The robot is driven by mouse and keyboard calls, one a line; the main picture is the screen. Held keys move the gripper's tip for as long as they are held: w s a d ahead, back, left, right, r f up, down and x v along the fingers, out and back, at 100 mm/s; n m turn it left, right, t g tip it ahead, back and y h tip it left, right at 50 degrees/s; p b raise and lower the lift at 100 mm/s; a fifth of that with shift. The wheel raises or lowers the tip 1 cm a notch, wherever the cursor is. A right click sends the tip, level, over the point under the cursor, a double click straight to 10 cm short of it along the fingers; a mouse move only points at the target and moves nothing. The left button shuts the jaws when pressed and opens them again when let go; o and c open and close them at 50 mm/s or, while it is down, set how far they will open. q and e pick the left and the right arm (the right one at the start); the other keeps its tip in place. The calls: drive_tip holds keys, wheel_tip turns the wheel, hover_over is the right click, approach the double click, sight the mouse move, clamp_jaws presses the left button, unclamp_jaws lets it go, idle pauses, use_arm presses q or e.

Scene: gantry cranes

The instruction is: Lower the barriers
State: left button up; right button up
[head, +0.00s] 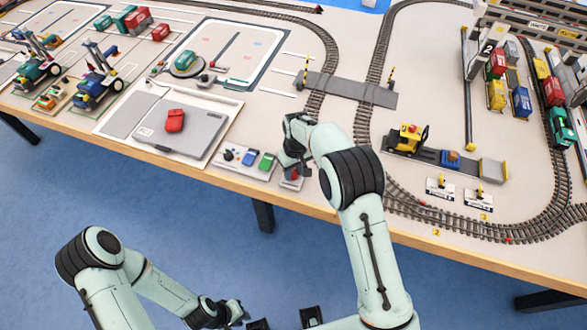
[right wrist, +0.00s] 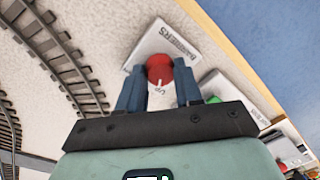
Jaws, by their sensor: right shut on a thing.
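The barriers control is a small light panel (head: 291,184) at the table's front edge. In the right wrist view its plate (right wrist: 165,42) reads "BARRIERS", with "UP" near a red knob (right wrist: 160,68). My right gripper (right wrist: 160,85) is shut on this knob, one finger on each side. In the head view my right gripper (head: 291,163) partly hides the panel. Two yellow-and-black barriers, one left (head: 306,73) and one right (head: 391,76), stand upright beside the grey crossing (head: 345,88). My left gripper (head: 238,312) hangs low in front of the table; its jaws are unclear.
A panel with blue and green controls (head: 248,159) sits just left of the barriers control. A grey board with a red block (head: 175,121) lies further left. Tracks (head: 440,218) and a yellow loader (head: 407,138) lie to the right.

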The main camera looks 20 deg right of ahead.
sight(295, 175)
drive_tip(key=m+p, duration=0.1)
drive_tip(key=m, duration=0.6)
drive_tip(key=shift+r, duration=0.1)
drive_tip(key=m, duration=0.4)
drive_tip(key=shift+m+t+p, duration=0.3)
drive_tip(key=shift+m+p, duration=0.1)
use_arm(q)
drive_tip(key=shift+w+r+p, duration=0.15)
drive_tip(key=shift+w+r, duration=0.45)
drive_tip(key=shift+r, duration=0.25)
drive_tip(key=shift+w+r+p, duration=0.15)
drive_tip(key=shift+w+r, duration=0.45)
drive_tip(key=shift+r, duration=0.2)
use_arm(e)
drive_tip(key=shift+s+a+m, duration=0.1)
drive_tip(key=shift+m, duration=1.4)
drive_tip(key=o, duration=1)
drive_tip(key=shift+o, duration=0.2)
use_arm(q)
drive_tip(key=shift+w+r+p, duration=0.3)
drive_tip(key=shift+r, duration=0.05)
use_arm(e)
wheel_tip(295, 175, up, 13)
drive_tip(key=shift+s+d, duration=0.2)
drive_tip(key=shift+s, duration=0.15)
